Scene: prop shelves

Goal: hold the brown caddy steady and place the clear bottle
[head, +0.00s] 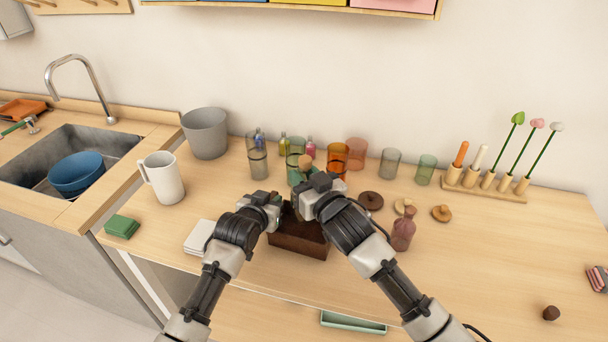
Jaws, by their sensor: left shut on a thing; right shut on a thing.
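The brown caddy (298,246) stands on the wooden counter, partly hidden behind my two grippers. My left gripper (274,204) is shut at the caddy's left back side, on what looks like part of the caddy. My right gripper (301,198) is shut above the caddy, on what looks like a bottle. A round wooden stopper (305,161) and some greenish see-through glass show just behind it, and I take these as the clear bottle. The bottle's lower part is hidden, so I cannot tell whether it touches the caddy.
Several coloured glasses and small bottles stand behind, among them an orange glass (337,158). A mauve bottle (403,232) stands to the right, near a brown lid (371,201). A white mug (162,178) and white tiles (199,237) are left. The right front counter is mostly clear.

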